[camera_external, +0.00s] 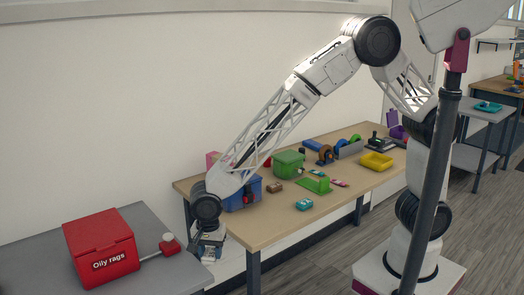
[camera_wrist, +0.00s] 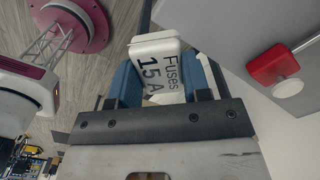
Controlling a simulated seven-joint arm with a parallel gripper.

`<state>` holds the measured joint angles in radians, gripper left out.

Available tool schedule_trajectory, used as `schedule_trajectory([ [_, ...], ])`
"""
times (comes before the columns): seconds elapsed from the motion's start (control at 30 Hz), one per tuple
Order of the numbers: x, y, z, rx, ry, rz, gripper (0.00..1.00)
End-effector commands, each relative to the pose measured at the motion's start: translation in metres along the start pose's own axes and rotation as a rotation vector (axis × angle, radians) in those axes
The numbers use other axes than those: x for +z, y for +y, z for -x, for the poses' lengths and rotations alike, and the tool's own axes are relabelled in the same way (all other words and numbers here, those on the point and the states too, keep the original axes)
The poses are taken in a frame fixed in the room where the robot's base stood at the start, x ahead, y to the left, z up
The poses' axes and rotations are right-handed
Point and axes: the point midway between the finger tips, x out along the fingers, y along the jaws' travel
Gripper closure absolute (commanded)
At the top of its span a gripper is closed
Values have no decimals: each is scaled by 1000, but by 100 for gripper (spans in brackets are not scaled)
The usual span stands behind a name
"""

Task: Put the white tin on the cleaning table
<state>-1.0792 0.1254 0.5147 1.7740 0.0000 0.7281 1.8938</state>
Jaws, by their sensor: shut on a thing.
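My gripper (camera_wrist: 165,80) is shut on the white tin (camera_wrist: 158,48), which reads "Fuses 15 A" and sits between the two blue fingers in the wrist view. In the external view my gripper (camera_external: 208,248) hangs by the gap between the grey table (camera_external: 40,255) and the wooden bench; the tin is too small there to make out clearly. The grey table, which carries the oily rags bin and looks like the cleaning table, also shows in the wrist view (camera_wrist: 235,35), to the right of the tin. The tin is apart from it.
A red bin marked "Oily rags" (camera_external: 102,247) and a red item with a white knob (camera_external: 169,245) stand on the grey table. The wooden bench (camera_external: 255,228) holds a blue bin (camera_external: 243,193), a green box (camera_external: 288,163) and several smaller things. The grey table's front left is clear.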

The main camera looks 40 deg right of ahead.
Motion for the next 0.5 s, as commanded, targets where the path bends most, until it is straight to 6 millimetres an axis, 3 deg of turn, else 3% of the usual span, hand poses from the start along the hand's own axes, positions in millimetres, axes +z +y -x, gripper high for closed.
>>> schedule_trajectory([
  [0.2,22,-5,-4,0,0,27,80],
  [0.5,24,-6,-4,0,0,30,80],
])
